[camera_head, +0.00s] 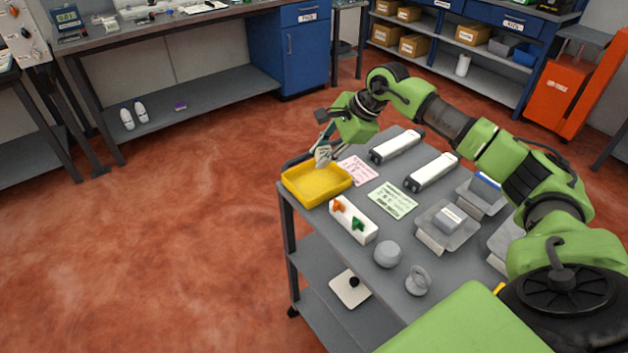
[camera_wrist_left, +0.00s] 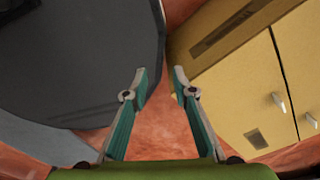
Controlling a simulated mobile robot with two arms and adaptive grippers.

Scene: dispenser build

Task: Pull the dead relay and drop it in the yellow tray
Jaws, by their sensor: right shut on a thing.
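My right gripper (camera_head: 323,153) is at the far left corner of the cart, just above the back right edge of the yellow tray (camera_head: 303,197). It is shut on a small light grey thing, mostly hidden by the fingers, which I take to be the relay. I cannot tell whether the relay is dead from its look. The floor of the yellow tray looks empty. My left gripper (camera_wrist_left: 159,80) shows only in the left wrist view, with its two fingers apart and nothing between them.
The cart top (camera_head: 390,221) also holds a pink card (camera_head: 358,171), a green card (camera_head: 393,200), a white block (camera_head: 353,220) with orange and green parts, two long white units and grey knobs. In the left wrist view, a yellow cabinet (camera_wrist_left: 235,80) stands at the right.

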